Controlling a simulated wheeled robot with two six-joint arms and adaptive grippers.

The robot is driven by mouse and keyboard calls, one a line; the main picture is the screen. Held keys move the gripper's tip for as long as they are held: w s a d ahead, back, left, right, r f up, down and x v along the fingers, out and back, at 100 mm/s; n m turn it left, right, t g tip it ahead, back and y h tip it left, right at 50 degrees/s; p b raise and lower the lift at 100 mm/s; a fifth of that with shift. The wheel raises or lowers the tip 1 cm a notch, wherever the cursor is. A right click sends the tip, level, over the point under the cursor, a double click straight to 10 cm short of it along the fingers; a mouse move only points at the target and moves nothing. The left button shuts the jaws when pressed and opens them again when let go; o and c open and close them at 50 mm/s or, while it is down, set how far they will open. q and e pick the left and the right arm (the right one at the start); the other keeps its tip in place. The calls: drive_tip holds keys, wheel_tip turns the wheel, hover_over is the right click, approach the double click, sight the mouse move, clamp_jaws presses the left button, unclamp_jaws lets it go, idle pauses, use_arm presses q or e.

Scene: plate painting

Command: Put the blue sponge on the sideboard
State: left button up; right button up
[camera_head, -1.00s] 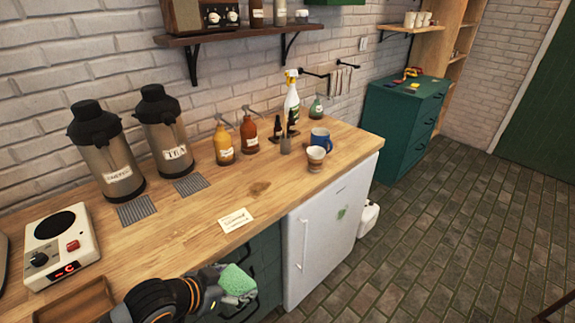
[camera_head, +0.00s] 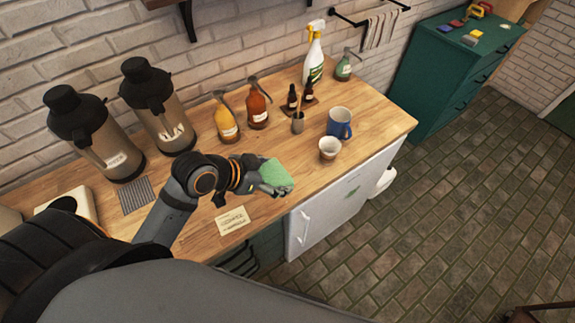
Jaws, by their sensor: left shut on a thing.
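My left gripper (camera_head: 262,184) is shut on a green sponge (camera_head: 275,174), held over the front part of the wooden counter near its edge. I see no blue sponge in the gripper. A dark green cabinet (camera_head: 432,78), which may be the sideboard, stands at the back right, past the counter's end. Small coloured items lie on its top, among them a small blue one (camera_head: 477,32), a yellow one (camera_head: 469,41) and a red one (camera_head: 457,23); they are too small to identify. My right gripper is not in view.
On the wooden counter (camera_head: 365,95) stand two flasks (camera_head: 98,145), amber and yellow bottles (camera_head: 258,108), a spray bottle (camera_head: 314,58), a blue mug (camera_head: 339,122) and a small cup (camera_head: 329,148). A white fridge (camera_head: 335,210) is under the counter. The tiled floor at the right is largely clear.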

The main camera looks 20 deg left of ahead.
sight(280, 164)
use_arm(q)
drive_tip(key=w+f+b, duration=0.1)
drive_tip(key=b, duration=0.1)
drive_tip(key=w+f+b, duration=0.1)
drive_tip(key=w, duration=0.1)
drive_tip(key=shift+w+a+f+b, duration=0.1)
drive_tip(key=shift+w+f+b, duration=0.15)
drive_tip(key=shift+f+b, duration=0.15)
drive_tip(key=shift+w+a+f+b, duration=0.15)
drive_tip(key=shift+w+b, duration=0.35)
drive_tip(key=shift+w, duration=0.5)
drive_tip(key=w+f+p, duration=0.1)
drive_tip(key=w+f, duration=0.1)
drive_tip(key=w, duration=0.1)
drive_tip(key=w+f, duration=0.3)
drive_tip(key=shift+w+f+p, duration=0.15)
drive_tip(key=shift+w+p, duration=0.1)
drive_tip(key=shift+p, duration=0.1)
drive_tip(key=shift+w+a+f, duration=0.1)
drive_tip(key=shift+w+f, duration=0.35)
drive_tip(key=shift+f, duration=0.15)
wheel_tip(280, 164, down, 3)
drive_tip(key=shift+p, duration=0.6)
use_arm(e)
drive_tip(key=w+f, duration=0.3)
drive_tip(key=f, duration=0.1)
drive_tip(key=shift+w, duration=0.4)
